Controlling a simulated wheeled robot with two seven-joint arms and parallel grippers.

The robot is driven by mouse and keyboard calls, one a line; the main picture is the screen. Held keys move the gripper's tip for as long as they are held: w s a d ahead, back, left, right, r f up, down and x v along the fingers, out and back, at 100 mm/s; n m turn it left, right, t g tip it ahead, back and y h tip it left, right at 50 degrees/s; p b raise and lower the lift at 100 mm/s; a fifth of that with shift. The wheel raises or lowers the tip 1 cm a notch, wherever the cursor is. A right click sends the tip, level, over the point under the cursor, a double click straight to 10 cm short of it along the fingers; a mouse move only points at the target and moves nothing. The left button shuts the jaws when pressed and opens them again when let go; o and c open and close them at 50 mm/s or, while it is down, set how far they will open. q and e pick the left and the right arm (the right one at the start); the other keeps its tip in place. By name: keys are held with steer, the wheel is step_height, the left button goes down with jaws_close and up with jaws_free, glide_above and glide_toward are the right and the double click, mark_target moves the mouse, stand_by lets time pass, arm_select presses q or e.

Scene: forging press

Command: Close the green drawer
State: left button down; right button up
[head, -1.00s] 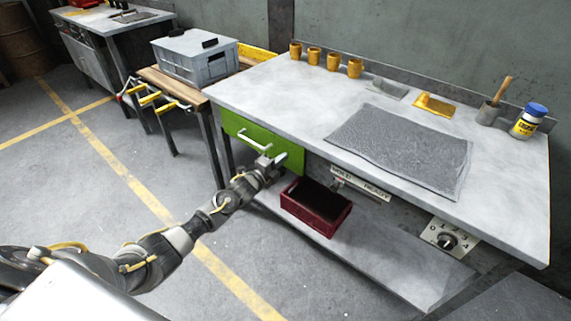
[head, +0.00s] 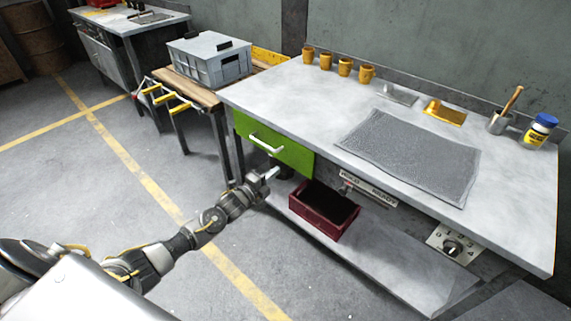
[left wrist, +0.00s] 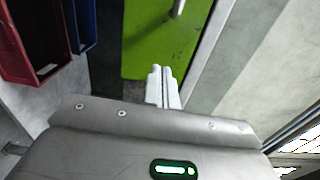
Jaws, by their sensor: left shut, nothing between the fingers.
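The green drawer (head: 290,155) is at the left end of the workbench, under the tabletop. Its front looks flush with the bench, with no gap or drawer inside showing. A pale bar handle (head: 266,143) runs across the front. My left gripper (head: 272,173) is shut and empty, just below the drawer's lower edge and apart from the handle. In the left wrist view the closed fingers (left wrist: 164,84) point toward the green front (left wrist: 150,40); I cannot tell whether they touch it. The handle end (left wrist: 178,8) shows at the top. My right gripper is not in view.
A red bin (head: 345,225) stands on the lower shelf, right of my gripper. The workbench top (head: 290,95) carries a grey mat (head: 410,155) and several orange cups. A side table with a grey crate (head: 212,72) stands at left. Floor before the drawer is clear.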

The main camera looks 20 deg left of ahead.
arm_select(q)
steer(key=v, duration=0.5)
steer(key=shift+s+d+f, duration=0.15)
steer(key=shift+s+d, duration=0.1)
